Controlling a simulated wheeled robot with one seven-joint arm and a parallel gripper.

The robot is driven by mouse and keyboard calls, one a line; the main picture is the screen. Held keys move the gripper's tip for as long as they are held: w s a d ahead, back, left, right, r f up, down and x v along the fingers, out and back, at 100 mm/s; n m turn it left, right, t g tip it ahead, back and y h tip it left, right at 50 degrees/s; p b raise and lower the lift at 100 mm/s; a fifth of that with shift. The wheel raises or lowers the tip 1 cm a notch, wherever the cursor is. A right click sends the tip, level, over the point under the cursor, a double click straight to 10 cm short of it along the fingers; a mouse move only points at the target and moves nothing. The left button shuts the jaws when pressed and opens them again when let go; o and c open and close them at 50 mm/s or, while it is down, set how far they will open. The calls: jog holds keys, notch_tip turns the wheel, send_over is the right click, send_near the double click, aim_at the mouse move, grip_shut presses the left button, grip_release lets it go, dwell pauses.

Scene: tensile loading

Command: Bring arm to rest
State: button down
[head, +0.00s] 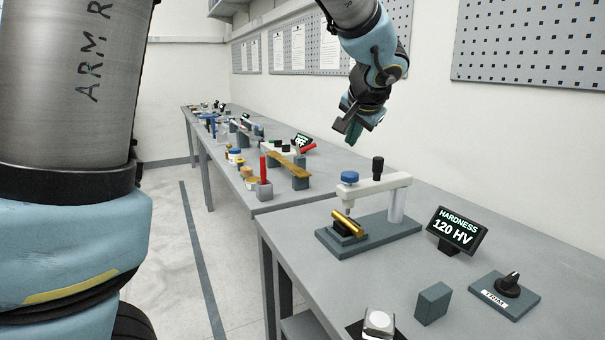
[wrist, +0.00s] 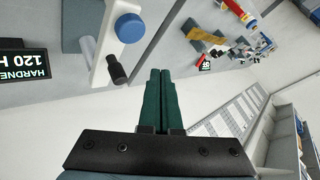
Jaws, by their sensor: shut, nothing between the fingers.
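My gripper (head: 352,128) hangs in the air above and behind the hardness tester (head: 399,181), apart from it and from the table. Its dark green fingers show in the wrist view (wrist: 160,95), side by side and shut with nothing between them. In the head view my arm comes down from the top edge, in front of the wall. The tester has a white arm, a blue knob and a black knob. A gold piece (head: 348,222) lies tilted on the dark block on the tester's base. The tester's blue knob also shows in the wrist view (wrist: 130,28).
A screen (head: 456,232) reads "HARDNESS 120 HV". A dial box (head: 505,292), a grey-green block (head: 432,303) and a white-topped item (head: 379,322) stand on the near table. A long bench (head: 240,185) with many items runs to the back left. Pegboards (head: 530,40) hang on the wall.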

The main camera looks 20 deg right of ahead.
jog(key=a+f+n+g+y, duration=0.1)
jog(key=a+f, duration=0.3)
jog(key=a, duration=0.3)
jog(key=a+f+n+g+y, duration=0.1)
jog(key=a+f+n+g, duration=0.15)
jog(key=a, duration=0.35)
jog(key=a+f+n, duration=0.1)
jog(key=a+f, duration=0.3)
jog(key=a, duration=0.3)
jog(key=s+a+f+n+g, duration=0.2)
jog(key=s+a+f+n, duration=0.1)
jog(key=a, duration=0.5)
jog(key=s+a+f+n+g, duration=0.2)
jog(key=s+a+f+n, duration=0.1)
jog(key=s+a+f, duration=0.2)
jog(key=s+a, duration=0.2)
jog(key=a, duration=0.1)
jog(key=shift+f, duration=0.25)
